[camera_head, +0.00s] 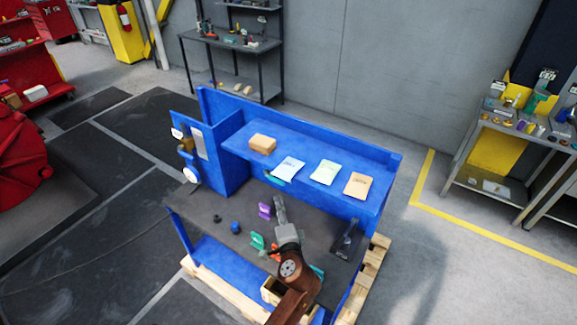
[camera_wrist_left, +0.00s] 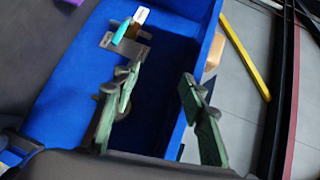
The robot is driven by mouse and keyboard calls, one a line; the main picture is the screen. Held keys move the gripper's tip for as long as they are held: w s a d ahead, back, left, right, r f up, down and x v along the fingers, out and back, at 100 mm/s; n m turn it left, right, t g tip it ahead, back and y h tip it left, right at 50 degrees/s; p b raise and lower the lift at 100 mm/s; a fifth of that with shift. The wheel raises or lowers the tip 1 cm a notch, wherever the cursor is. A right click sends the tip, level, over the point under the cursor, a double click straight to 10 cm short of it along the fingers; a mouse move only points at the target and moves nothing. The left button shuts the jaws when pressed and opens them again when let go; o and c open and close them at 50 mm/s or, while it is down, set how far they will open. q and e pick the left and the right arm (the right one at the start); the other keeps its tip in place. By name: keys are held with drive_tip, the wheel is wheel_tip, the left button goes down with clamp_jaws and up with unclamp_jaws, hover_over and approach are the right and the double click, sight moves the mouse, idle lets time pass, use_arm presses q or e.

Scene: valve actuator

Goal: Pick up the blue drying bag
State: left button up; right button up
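A pale blue-white bag (camera_head: 288,169), which looks like the blue drying bag, lies on the raised blue shelf (camera_head: 235,142) of the workbench. A pale green bag (camera_head: 325,172) and a tan bag (camera_head: 358,185) lie to its right. My left gripper (camera_head: 280,207) is over the dark worktop, in front of the shelf and apart from the bags. In the left wrist view its two green fingers (camera_wrist_left: 158,105) stand wide apart with nothing between them. I cannot make out the blue bag in that view. My right gripper is not in view.
Purple (camera_head: 264,210) and green (camera_head: 257,241) parts lie on the worktop, with a dark upright tool (camera_head: 347,240) at right. A grey plate (camera_wrist_left: 125,47) lies by a blue surface in the wrist view.

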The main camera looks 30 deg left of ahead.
use_arm(q)
drive_tip(key=t+y, duration=0.1)
drive_tip(key=y, duration=0.1)
approach(282, 176)
drive_tip(key=w+a, duration=0.1)
drive_tip(key=a, duration=0.2)
drive_tip(key=shift+m, duration=0.3)
drive_tip(key=p+x, duration=0.1)
drive_tip(key=x, duration=0.1)
drive_tip(key=p+x, duration=0.1)
drive_tip(key=x, duration=0.1)
drive_tip(key=w+d+p+x, duration=0.1)
drive_tip(key=x, duration=0.2)
drive_tip(key=shift+f, duration=0.1)
drive_tip(key=shift+w+a+f, duration=0.1)
drive_tip(key=shift+w+f, duration=0.05)
drive_tip(key=shift+c, duration=0.4)
drive_tip(key=c, duration=0.5)
clamp_jaws()
